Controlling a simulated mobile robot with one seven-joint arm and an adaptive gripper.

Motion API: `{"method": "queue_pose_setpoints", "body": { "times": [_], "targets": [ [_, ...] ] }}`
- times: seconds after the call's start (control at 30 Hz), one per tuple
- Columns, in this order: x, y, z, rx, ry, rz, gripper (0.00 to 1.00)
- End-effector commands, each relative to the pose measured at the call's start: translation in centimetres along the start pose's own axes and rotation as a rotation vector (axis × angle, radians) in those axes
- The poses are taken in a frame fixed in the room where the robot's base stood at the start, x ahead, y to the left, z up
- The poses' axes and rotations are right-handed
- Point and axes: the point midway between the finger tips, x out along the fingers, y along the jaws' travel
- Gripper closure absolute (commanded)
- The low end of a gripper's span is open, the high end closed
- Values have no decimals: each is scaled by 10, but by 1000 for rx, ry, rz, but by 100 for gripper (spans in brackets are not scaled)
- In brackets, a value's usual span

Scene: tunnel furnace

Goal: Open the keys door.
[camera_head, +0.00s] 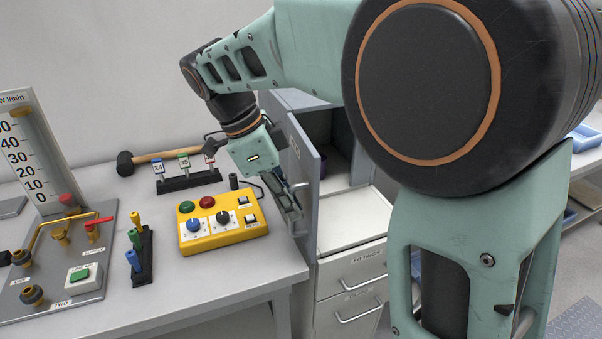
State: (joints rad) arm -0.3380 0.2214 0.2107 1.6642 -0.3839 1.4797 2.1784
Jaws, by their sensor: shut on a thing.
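The keys door (304,178) is a grey cabinet door, standing swung open from the cabinet (345,215) at the centre of the view. Its inside and a white shelf floor show to its right, with a dark round thing partly seen within. My gripper (291,208) is at the door's left face, near its free edge, shut on the door handle (298,188). The fingertips and most of the handle are small and partly hidden. The lettering on the door is too small to read.
A yellow control box (222,219) stands on the bench just left of my gripper. A key rack (187,181), a hammer (160,156) and a flow meter panel (62,255) are farther left. Drawers (350,270) lie below the cabinet opening.

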Motion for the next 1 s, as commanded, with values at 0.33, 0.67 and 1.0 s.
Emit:
{"method": "queue_pose_setpoints", "body": {
  "times": [0.33, 0.67, 1.0],
  "targets": [
    [-10, -3, 22, 39, -2, 15, 100],
    [-11, -4, 26, 39, -3, 14, 100],
    [-11, -4, 26, 39, -3, 14, 81]
  ]
}}
